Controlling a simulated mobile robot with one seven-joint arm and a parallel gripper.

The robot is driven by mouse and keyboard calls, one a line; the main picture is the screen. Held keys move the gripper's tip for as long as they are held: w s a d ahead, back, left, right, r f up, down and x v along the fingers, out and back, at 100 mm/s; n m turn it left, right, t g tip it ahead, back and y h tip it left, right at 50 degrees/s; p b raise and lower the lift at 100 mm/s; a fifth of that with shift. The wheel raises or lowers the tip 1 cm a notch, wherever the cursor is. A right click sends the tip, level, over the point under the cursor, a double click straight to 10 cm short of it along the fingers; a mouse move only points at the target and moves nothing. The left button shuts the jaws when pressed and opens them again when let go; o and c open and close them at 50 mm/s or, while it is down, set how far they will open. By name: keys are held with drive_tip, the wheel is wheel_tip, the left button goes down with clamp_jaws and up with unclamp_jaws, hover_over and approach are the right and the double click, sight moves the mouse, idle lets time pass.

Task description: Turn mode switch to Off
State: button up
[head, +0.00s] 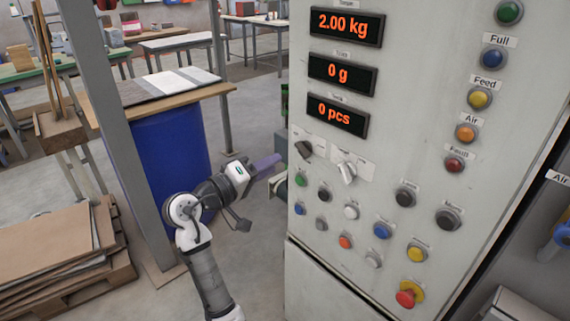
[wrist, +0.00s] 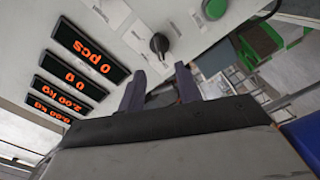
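Two rotary switches sit side by side on the grey panel below the displays: a black one (head: 304,149) at the left edge and a pale one (head: 347,172) to its right. Their labels are too small to read, so I cannot tell which is the mode switch. My gripper (head: 276,172) is just left of the panel's edge, apart from both knobs. In the wrist view the black switch (wrist: 160,44) is just beyond and between my fingertips. There my gripper (wrist: 158,84) is open, with nothing between its fingers.
The panel (head: 420,130) also carries red displays (head: 344,73) and several coloured buttons. A red and yellow mushroom button (head: 409,294) is low on it. A blue drum (head: 172,145) and a metal post (head: 115,130) stand left of my arm.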

drive_tip(key=b+v, duration=0.1)
drive_tip(key=v, duration=0.4)
drive_tip(key=shift+s+a, duration=0.3)
